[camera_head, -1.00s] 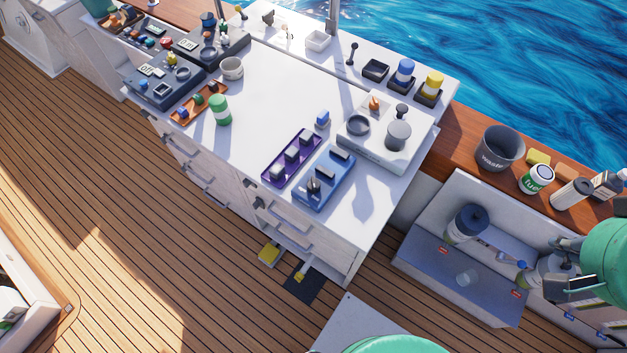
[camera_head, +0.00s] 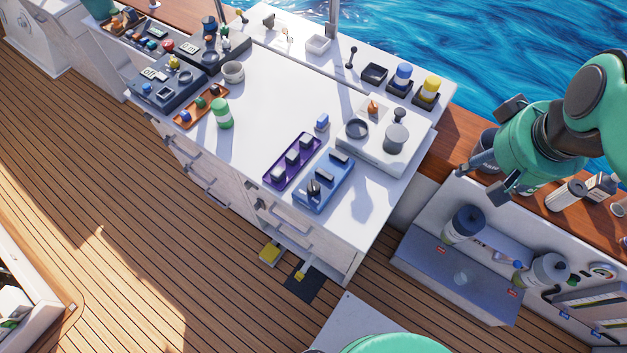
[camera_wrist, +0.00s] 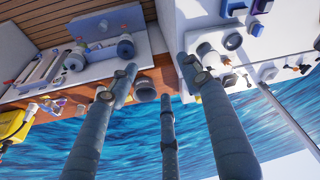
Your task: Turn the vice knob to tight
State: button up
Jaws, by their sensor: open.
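A blue vice (camera_head: 330,172) lies on the white counter top near its front edge. Its dark knob (camera_head: 314,187) stands at the vice's near left end; its setting is too small to read. My gripper (camera_head: 485,160) is open and empty, off to the right of the counter, above the wooden ledge and the grey side unit. It is well apart from the vice. In the wrist view its fingers (camera_wrist: 167,105) are spread with nothing between them. I cannot make out the vice for certain in the wrist view.
A purple tray with white blocks (camera_head: 291,161) lies just left of the vice. A white stove-like unit (camera_head: 370,152) stands behind it to the right. A small blue-topped block (camera_head: 322,122) stands nearby. A grey bin (camera_head: 484,158) is partly hidden behind my gripper.

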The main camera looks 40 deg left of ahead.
jog(key=w+a+f+n+g+p, duration=0.1)
jog(key=a+f+n, duration=0.2)
jog(key=a, duration=0.6)
jog(key=n+g+h+p, duration=0.1)
jog(key=n+g+p, duration=0.15)
jog(key=n, duration=0.55)
send_over(313, 184)
notch_tip(313, 184, down, 13)
jog(key=shift+p, duration=0.45)
jog(key=shift+d+f, duration=0.1)
jog(key=shift+f, duration=0.1)
notch_tip(313, 184, down, 14)
jog(key=shift+r+b, duration=0.25)
jog(key=shift+b, duration=0.6)
jog(key=c, duration=1.1)
